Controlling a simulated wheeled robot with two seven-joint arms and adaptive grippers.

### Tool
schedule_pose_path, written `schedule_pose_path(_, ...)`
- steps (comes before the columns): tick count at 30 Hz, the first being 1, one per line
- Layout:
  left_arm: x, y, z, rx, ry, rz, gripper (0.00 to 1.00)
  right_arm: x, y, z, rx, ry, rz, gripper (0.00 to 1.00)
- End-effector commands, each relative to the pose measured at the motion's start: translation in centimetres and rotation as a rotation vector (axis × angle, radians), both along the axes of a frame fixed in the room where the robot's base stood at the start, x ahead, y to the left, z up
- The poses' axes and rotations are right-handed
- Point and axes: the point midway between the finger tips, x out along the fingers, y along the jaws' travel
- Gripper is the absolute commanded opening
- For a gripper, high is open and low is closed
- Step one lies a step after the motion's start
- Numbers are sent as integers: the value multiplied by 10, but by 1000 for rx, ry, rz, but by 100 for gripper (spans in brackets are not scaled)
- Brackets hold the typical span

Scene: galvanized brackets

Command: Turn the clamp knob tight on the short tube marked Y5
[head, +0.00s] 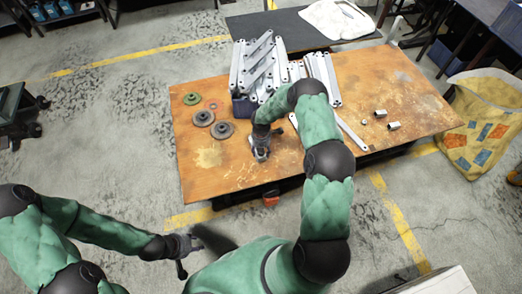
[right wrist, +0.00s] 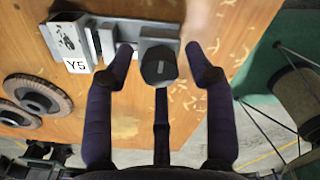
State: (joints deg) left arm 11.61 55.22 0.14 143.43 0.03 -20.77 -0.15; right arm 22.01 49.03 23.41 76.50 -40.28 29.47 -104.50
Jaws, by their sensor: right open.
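In the right wrist view, a white label reading Y5 (right wrist: 76,65) sits on a grey metal fixture (right wrist: 72,40) on the table. A dark clamp knob (right wrist: 158,66) stands at the right end of its grey clamp body (right wrist: 150,32). My right gripper (right wrist: 160,52) is open, with one finger on each side of the knob and a visible gap to both. In the head view, my right gripper (head: 261,142) is over the table's front middle and hides most of the fixture. My left gripper (head: 188,256) is open and empty, off the table at the lower left.
The worn orange table (head: 210,158) holds grey discs (head: 221,130) and a green disc (head: 192,98) at left. Galvanized brackets (head: 262,62) are stacked at the back. Small metal tube pieces (head: 393,126) lie at right. A yellow bag (head: 486,115) stands beyond the right edge.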

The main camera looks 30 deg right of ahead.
Motion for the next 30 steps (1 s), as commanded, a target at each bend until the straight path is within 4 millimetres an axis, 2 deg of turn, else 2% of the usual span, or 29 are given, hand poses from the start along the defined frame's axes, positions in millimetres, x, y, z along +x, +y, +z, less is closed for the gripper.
schedule_pose_path(15,0,0,12,0,0,0,40,0,0,1,0,-1,433,55)
schedule_pose_path(30,0,0,11,0,0,0,40,0,0,0,0,-2,465,55)
